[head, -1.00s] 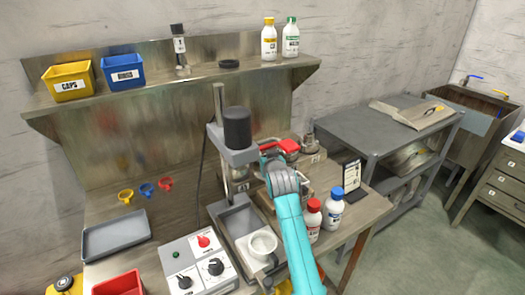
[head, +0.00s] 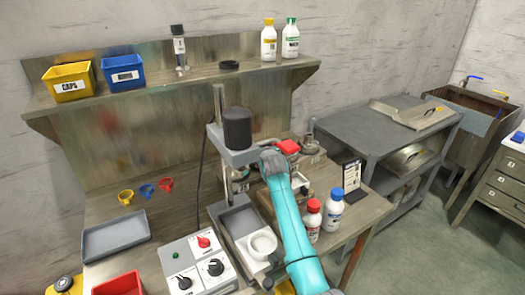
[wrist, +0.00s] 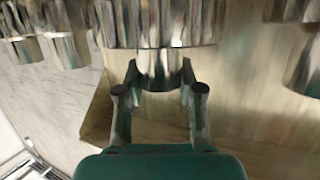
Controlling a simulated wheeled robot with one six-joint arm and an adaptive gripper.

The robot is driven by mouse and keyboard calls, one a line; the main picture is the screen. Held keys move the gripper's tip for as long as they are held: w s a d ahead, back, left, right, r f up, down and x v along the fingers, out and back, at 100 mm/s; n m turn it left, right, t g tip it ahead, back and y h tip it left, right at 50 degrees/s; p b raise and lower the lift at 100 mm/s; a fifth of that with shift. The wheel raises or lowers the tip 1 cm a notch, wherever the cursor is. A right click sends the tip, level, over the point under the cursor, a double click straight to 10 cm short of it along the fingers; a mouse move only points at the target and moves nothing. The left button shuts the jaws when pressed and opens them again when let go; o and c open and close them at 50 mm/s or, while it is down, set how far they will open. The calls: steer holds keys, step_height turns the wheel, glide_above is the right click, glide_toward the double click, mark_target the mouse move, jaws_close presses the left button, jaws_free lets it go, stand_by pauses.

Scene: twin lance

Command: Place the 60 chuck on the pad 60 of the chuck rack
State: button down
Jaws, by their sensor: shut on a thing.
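My gripper (wrist: 158,72) is closed around the narrow lower part of a shiny metal chuck (wrist: 160,62) in the wrist view. A wider metal disc or body (wrist: 150,24) sits directly above that part. No number on it is readable, so I cannot tell that it is the 60 chuck. In the head view my teal arm reaches to the back of the bench, and its end and the held chuck are hidden. The chuck rack and pad 60 cannot be made out with certainty; small labelled places show behind the arm.
More shiny metal cylinders show close by at left (wrist: 68,45) and right (wrist: 305,65) in the wrist view. The press (head: 237,130) stands just left of my arm. Red-capped (head: 312,220) and blue-capped (head: 332,212) bottles stand right of it.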

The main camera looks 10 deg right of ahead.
steer(key=shift+f, duration=0.4)
steer(key=c, duration=0.7)
jaws_free()
steer(key=shift+f, duration=0.25)
steer(key=shift+r, duration=0.1)
steer(key=v, duration=1.2)
steer(key=shift+s, duration=0.1)
